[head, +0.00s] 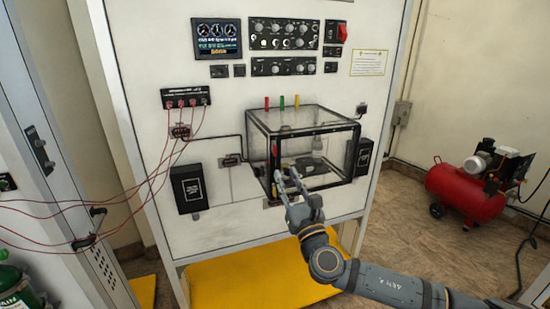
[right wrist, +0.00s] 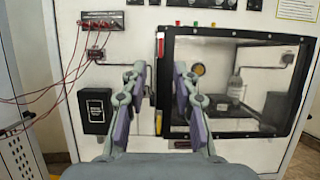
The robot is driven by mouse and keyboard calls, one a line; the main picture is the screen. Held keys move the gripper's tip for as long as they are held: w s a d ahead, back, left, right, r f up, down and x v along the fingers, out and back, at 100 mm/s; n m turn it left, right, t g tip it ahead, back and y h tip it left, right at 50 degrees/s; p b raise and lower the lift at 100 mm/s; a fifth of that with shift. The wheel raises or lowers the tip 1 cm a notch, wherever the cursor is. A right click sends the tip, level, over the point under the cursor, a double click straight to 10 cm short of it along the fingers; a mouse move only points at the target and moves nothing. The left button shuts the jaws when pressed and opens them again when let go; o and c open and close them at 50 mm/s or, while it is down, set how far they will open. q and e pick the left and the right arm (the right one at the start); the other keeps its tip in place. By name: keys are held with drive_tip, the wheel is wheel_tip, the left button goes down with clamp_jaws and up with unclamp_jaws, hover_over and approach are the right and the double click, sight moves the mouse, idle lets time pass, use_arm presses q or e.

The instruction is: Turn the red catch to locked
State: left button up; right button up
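The clear box (head: 325,128) with black edges is mounted on the white panel. The red catch (head: 274,149) is on the box's front left edge. In the right wrist view the red catch (right wrist: 160,46) stands roughly upright at the door's upper left corner. My right gripper (head: 286,172) is open and empty in front of the box's lower left front. In the right wrist view the right gripper's fingertips (right wrist: 160,68) are apart, with the catch showing just above the gap. Whether they touch anything is unclear. My left gripper is not in view.
A black box (head: 189,188) is on the panel to the left, below red cables (head: 160,165). A red compressor (head: 465,190) stands on the floor at right.

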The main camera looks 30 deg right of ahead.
sight(276, 152)
drive_tip(key=p+x, duration=0.2)
drive_tip(key=x, duration=0.5)
drive_tip(key=shift+w+d+r, duration=0.1)
drive_tip(key=shift+w+r, duration=0.05)
drive_tip(key=shift+w, duration=0.5)
drive_tip(key=shift+d, duration=0.1)
drive_tip(key=shift+c, duration=0.5)
clamp_jaws()
